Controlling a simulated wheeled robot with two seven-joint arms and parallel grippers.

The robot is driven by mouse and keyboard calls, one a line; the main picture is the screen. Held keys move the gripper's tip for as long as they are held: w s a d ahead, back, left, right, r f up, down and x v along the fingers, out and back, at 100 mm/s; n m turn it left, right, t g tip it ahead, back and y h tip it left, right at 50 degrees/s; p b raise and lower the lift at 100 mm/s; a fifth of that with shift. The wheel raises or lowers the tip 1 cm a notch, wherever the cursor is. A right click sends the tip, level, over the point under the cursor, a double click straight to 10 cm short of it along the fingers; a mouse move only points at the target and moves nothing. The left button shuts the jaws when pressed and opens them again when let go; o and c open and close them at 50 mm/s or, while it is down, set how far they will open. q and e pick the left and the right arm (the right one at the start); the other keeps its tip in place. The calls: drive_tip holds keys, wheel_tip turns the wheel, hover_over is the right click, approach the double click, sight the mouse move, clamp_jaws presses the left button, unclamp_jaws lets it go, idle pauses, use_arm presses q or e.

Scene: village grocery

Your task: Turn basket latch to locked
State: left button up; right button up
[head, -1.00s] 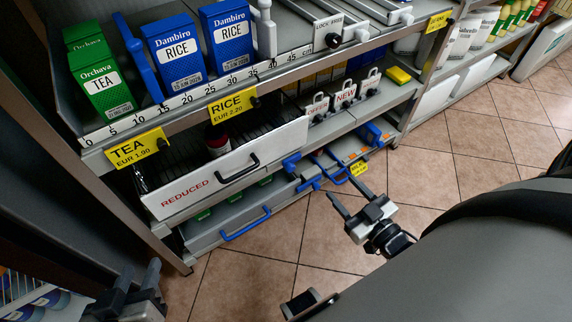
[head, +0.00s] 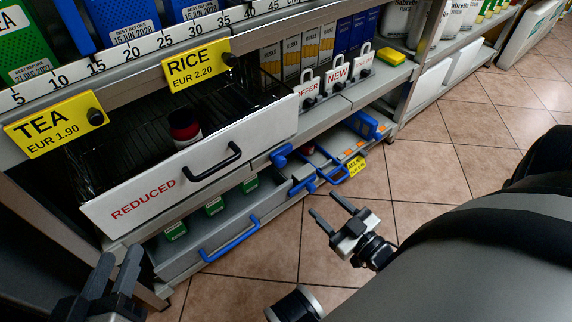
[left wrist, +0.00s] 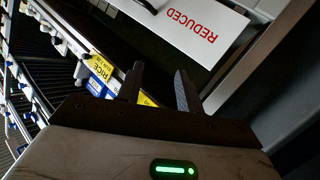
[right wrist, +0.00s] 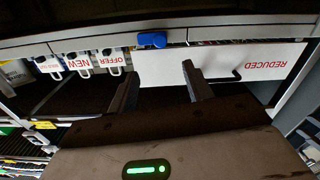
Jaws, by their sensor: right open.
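A blue latch-like piece (head: 281,155) sits at the right end of the white drawer front marked REDUCED (head: 160,196). It also shows in the right wrist view (right wrist: 152,39). I cannot tell whether it is the basket latch or which way it is set. More blue handles (head: 305,182) show low on the bottom shelf, right of the drawer. My right gripper (head: 323,204) is open and empty, over the floor in front of those handles and apart from them. My left gripper (head: 115,268) is open and empty, below and in front of the drawer's left part.
A dark red jar (head: 184,126) stands in the REDUCED drawer. Below is a grey drawer with a blue handle (head: 230,240) and several green boxes. White tags with handles (head: 337,75) hang at the shelf edge. The tiled floor (head: 440,195) at right is clear.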

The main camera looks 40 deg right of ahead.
sight(283, 164)
drive_tip(key=w+b, duration=0.1)
drive_tip(key=w, duration=0.3)
drive_tip(key=w+b, duration=0.1)
drive_tip(key=w, duration=0.4)
drive_tip(key=w+a+b, duration=0.1)
drive_tip(key=w+b, duration=0.1)
drive_tip(key=w, duration=0.3)
drive_tip(key=shift+w, duration=0.1)
drive_tip(key=shift+w+a, duration=0.1)
drive_tip(key=shift+w, duration=0.35)
drive_tip(key=shift+w+r, duration=0.1)
use_arm(q)
drive_tip(key=shift+w+d+r+n+t+h, duration=0.15)
drive_tip(key=shift+d+r+n+t+h, duration=0.1)
drive_tip(key=shift+r+t+h, duration=0.25)
drive_tip(key=shift+w+d+r+n+t+h, duration=0.2)
drive_tip(key=shift+r+t+h, duration=0.1)
drive_tip(key=shift+r, duration=0.25)
use_arm(e)
drive_tip(key=c, duration=1)
